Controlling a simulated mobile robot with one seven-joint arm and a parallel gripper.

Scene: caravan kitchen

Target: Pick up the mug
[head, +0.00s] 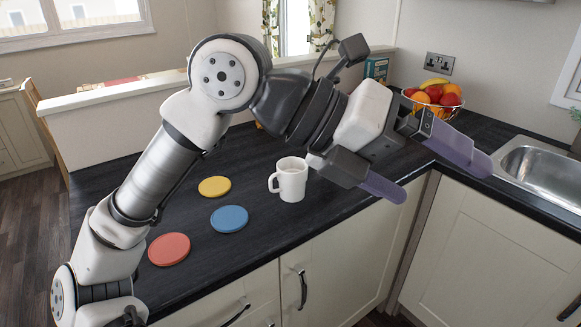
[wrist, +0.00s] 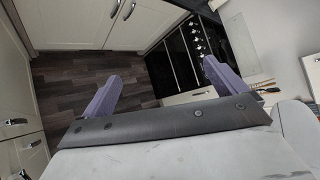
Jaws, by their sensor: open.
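A white mug (head: 291,180) stands upright on the dark countertop (head: 330,206) in the head view, with its handle to the left. My gripper (head: 438,184) is open and empty, up and to the right of the mug, with its purple fingers spread apart. It appears to be in front of the counter corner, pointing away from the mug. The mug is not visible in the wrist view.
A yellow disc (head: 215,187), a blue disc (head: 229,219) and a red disc (head: 169,249) lie left of the mug. A fruit basket (head: 436,97) stands at the back corner. A sink (head: 545,170) is at the right. A black oven (wrist: 185,62) shows in the wrist view.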

